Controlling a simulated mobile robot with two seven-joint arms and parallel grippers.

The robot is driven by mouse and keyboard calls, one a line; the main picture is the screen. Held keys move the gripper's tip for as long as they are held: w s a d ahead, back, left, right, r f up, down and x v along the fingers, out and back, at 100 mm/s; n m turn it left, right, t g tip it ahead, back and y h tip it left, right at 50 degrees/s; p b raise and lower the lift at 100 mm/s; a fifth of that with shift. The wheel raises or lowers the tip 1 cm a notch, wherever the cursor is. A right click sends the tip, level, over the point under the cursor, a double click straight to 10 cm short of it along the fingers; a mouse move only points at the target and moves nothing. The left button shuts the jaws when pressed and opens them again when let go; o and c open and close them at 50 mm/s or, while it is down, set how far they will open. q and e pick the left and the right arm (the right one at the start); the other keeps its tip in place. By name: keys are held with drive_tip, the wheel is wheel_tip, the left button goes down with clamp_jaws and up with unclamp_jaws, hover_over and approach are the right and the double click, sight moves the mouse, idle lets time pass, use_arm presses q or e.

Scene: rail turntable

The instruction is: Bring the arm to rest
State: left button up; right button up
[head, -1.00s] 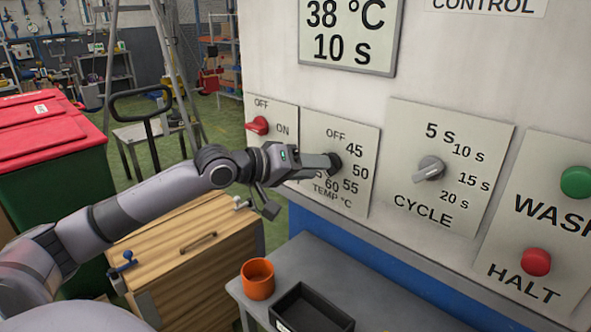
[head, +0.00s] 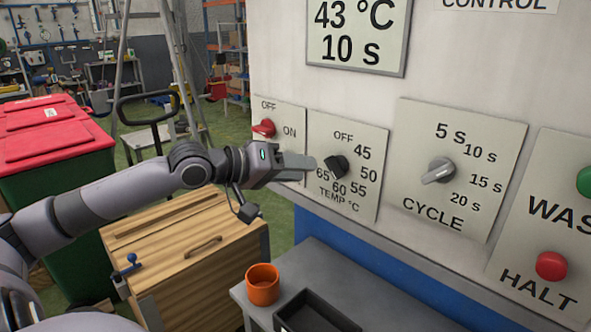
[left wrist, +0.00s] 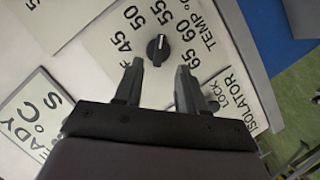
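My left gripper (head: 312,165) is in front of the panel, just left of the black temperature knob (head: 337,167). In the left wrist view my left gripper (left wrist: 160,68) has its two fingers apart with nothing between them. The knob (left wrist: 158,48) stands just beyond the fingertips, apart from them. Its white mark seems to point towards 55. The display (head: 357,35) reads 43 °C and 10 s. My right gripper is not in view.
A red isolator switch (head: 264,128) is close above the left gripper. A grey cycle knob (head: 438,170) and a red HALT button (head: 551,266) are to the right. Below, an orange cup (head: 262,284) and a black tray (head: 318,315) stand on a grey table (head: 375,285).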

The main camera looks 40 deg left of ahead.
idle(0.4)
use_arm(q)
drive_tip(key=s+d+f+m+g+y, duration=0.1)
drive_tip(key=s+f, duration=0.2)
drive_tip(key=f, duration=0.9)
drive_tip(key=s+d+f+m+y, duration=0.1)
drive_tip(key=s+d+f+m, duration=0.15)
drive_tip(key=f, duration=0.95)
drive_tip(key=s+d+f+m+g+y, duration=0.1)
drive_tip(key=s+d+f+m, duration=0.3)
drive_tip(key=s+d+f, duration=0.9)
wheel_tip(320, 180, down, 2)
drive_tip(key=shift+s+d+f+g, duration=0.1)
drive_tip(key=shift+s+d+g, duration=0.3)
drive_tip(key=shift+g, duration=0.3)
